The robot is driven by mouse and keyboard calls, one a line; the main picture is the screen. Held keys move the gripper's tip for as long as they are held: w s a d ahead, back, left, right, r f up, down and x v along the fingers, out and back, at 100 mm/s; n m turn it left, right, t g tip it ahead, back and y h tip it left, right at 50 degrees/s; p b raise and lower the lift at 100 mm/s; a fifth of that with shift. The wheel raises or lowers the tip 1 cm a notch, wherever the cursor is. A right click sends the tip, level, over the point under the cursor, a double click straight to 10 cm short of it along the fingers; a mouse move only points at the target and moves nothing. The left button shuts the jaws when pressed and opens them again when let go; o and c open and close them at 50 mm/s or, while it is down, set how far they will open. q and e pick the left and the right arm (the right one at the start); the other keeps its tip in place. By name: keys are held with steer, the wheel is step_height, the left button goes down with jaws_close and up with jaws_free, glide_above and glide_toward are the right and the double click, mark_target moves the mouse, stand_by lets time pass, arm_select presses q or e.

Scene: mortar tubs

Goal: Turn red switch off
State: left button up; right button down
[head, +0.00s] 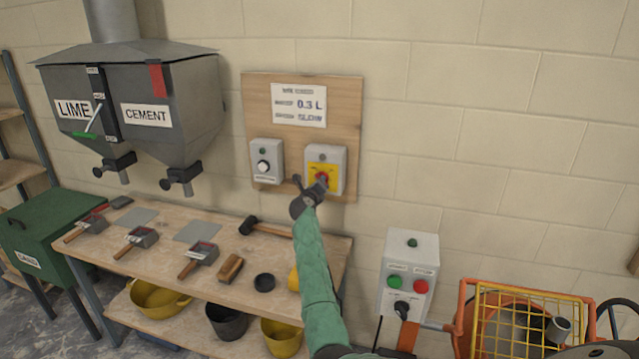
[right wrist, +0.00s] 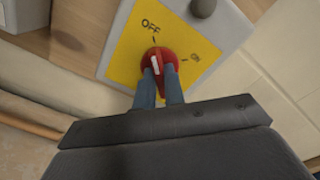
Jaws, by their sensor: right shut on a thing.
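The red switch (right wrist: 157,60) is a round rotary knob on a yellow plate (right wrist: 125,48) marked OFF at the upper left and ON at the right. A short white mark on the knob points roughly up, nearer the OFF tick than the ON tick. My right gripper (right wrist: 160,80) is shut on the knob's red grip, with a finger on each side. In the head view the red switch (head: 322,177) shows on the right-hand grey box, and my right gripper (head: 314,187) touches it from below. My left gripper is not in view.
A grey box with a white dial (head: 263,166) is close to the left on the wooden board (head: 300,84). Below is a bench (head: 240,265) with several tools. A box with green and red buttons (head: 409,270) and an orange-framed mixer (head: 463,325) stand right.

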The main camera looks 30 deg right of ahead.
steer(key=shift+f, duration=0.1)
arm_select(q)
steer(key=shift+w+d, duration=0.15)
arm_select(e)
steer(key=c, duration=1.5)
jaws_free()
steer(key=shift+a, duration=0.1)
